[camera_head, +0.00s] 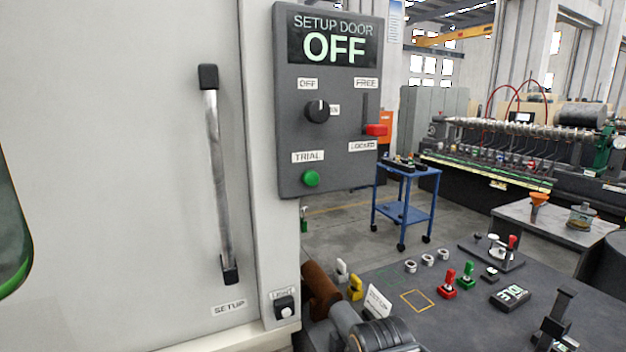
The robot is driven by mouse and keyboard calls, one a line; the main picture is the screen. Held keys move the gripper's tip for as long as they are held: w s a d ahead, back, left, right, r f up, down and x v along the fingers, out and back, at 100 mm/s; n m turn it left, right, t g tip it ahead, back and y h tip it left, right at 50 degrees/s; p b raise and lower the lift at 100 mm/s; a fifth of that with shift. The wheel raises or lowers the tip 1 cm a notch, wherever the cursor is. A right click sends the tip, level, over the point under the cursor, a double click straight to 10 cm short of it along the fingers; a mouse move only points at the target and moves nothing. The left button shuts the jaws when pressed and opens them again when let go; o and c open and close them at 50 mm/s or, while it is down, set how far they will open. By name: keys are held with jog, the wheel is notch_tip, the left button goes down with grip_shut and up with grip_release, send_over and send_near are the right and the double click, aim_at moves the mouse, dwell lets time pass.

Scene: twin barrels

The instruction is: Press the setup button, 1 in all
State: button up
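A dark control panel (328,100) is fixed to the right side of a white cabinet. Its display (333,42) reads "SETUP DOOR OFF". Below are a black rotary knob (316,111) by an OFF label, a red slider handle (376,130) at the lower end of its slot above a LOCKED label, and a green round button (311,179) under a TRIAL label. A SETUP label (229,308) is on the white door (110,170); no button with that exact name shows. A small black switch (285,308) sits under a LIGHT label. I see no gripper fingers.
A long door handle (217,175) stands out from the white door. A dark table (400,270) at the lower right carries red and green toggle clamps and small parts. A blue cart (405,190) and a large machine (530,140) stand behind.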

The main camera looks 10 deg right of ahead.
grip_shut()
dwell(0.4)
dwell(1.1)
